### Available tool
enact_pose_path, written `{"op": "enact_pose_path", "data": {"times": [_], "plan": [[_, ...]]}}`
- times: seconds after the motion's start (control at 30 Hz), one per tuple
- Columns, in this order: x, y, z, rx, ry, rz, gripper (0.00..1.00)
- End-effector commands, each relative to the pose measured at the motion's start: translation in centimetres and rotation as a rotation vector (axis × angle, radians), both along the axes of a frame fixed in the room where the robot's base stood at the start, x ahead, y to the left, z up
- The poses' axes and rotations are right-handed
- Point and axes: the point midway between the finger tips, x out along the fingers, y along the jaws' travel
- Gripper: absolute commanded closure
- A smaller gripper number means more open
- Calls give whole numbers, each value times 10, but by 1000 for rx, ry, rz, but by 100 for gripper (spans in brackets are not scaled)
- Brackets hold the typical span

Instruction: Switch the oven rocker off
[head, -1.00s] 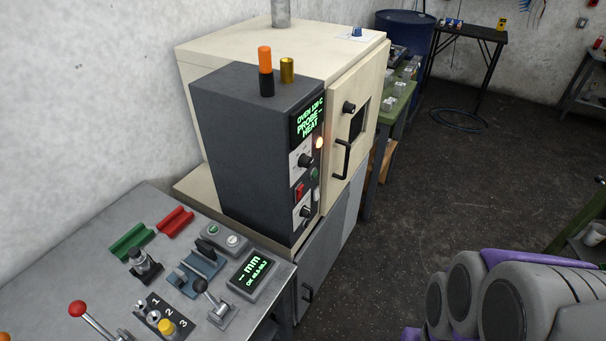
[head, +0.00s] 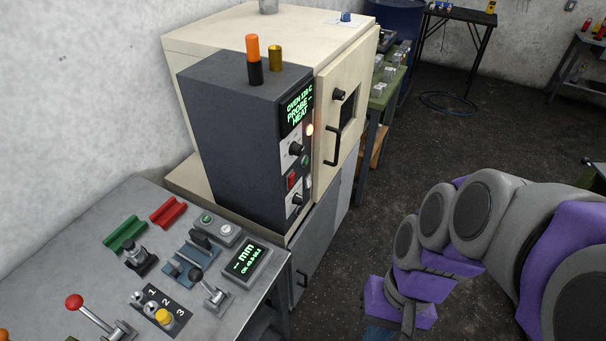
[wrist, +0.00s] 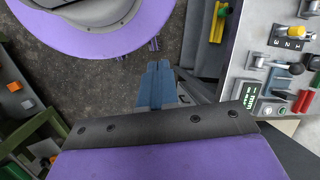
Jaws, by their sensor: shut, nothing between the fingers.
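The oven (head: 240,35) is a cream cabinet at the back, with a dark grey control box (head: 235,130) in front. The oven rocker (head: 292,179) appears as a small red switch on the box's narrow front panel, between two black knobs. Its tilt is too small to tell. The green display (head: 298,110) above reads OVEN, PROBE and HEAT, and an orange lamp (head: 310,129) glows. In the wrist view my gripper (wrist: 158,72) is shut and empty, its blue fingers over dark floor. It is well apart from the rocker, low and right of the oven in the head view.
A metal bench (head: 70,240) with levers, buttons and a readout (head: 245,262) stands at front left. The oven door handle (head: 332,146) sticks out right of the panel.

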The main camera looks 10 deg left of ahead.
Motion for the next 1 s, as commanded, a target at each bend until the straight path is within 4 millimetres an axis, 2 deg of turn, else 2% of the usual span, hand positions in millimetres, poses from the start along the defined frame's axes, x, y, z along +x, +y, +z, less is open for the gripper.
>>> {"op": "enact_pose_path", "data": {"times": [0.2,0.5,0.77,1.0], "plan": [[24,41,6,151,125,-65,100],[63,89,16,351,299,-184,100],[105,122,23,516,452,-308,100],[152,141,23,659,581,-446,100]]}}
